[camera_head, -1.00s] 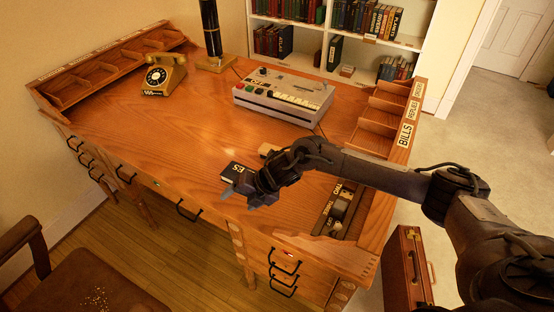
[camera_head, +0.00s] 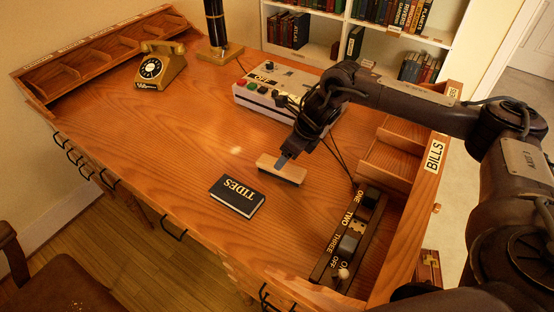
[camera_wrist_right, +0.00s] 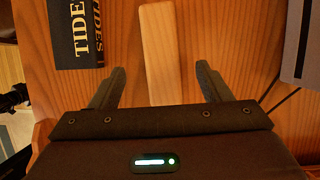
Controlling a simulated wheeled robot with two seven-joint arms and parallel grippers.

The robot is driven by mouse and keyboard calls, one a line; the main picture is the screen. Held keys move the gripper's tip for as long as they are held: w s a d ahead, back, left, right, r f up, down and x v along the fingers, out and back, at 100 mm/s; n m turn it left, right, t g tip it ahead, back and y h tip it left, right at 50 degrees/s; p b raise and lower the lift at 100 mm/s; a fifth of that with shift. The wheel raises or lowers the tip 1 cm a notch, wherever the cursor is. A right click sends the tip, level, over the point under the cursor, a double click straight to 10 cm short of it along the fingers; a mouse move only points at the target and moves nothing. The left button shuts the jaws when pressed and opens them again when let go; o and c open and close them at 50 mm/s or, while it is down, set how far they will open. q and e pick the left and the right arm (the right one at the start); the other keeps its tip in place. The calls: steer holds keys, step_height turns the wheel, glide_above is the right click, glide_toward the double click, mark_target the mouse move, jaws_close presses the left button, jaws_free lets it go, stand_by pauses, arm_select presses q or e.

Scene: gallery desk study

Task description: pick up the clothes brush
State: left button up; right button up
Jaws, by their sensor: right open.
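The clothes brush (camera_head: 283,169) is a light wooden block lying on the desk, right of the black book. In the right wrist view the brush (camera_wrist_right: 160,50) lies lengthwise between and ahead of my right gripper's two fingers. My right gripper (camera_head: 287,158) is open, with its fingers at the brush in the head view. In the right wrist view the open gripper (camera_wrist_right: 157,80) has a finger on each side of the brush's line, with gaps to both. I cannot tell the exact height above the desk. My left gripper is not in view.
A black book marked TIDES (camera_head: 237,195) lies left of the brush. A grey tape machine (camera_head: 275,92) stands behind it. A switch strip (camera_head: 348,240) lies at the right, near the pigeonholes (camera_head: 390,160). A telephone (camera_head: 160,66) stands back left. The desk's left middle is clear.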

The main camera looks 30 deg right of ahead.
mark_target(284, 167)
steer(key=shift+w+d+f, duration=0.25)
steer(key=shift+w+d, duration=0.05)
steer(key=shift+a+f, duration=0.15)
steer(key=shift+f, duration=0.15)
steer(key=shift+w+a+f+p, duration=0.1)
steer(key=shift+a+f+p, duration=0.25)
steer(key=shift+f, duration=0.25)
steer(key=shift+a+f+p, duration=0.25)
steer(key=shift+f+p, duration=0.05)
steer(key=shift+f, duration=0.25)
steer(key=x, duration=0.2)
steer(key=shift+w+d+f, duration=0.1)
steer(key=shift+w+f, duration=0.05)
steer(key=shift+f, duration=0.3)
steer(key=shift+w+f, duration=0.1)
steer(key=shift+f, duration=0.2)
steer(key=c, duration=1.1)
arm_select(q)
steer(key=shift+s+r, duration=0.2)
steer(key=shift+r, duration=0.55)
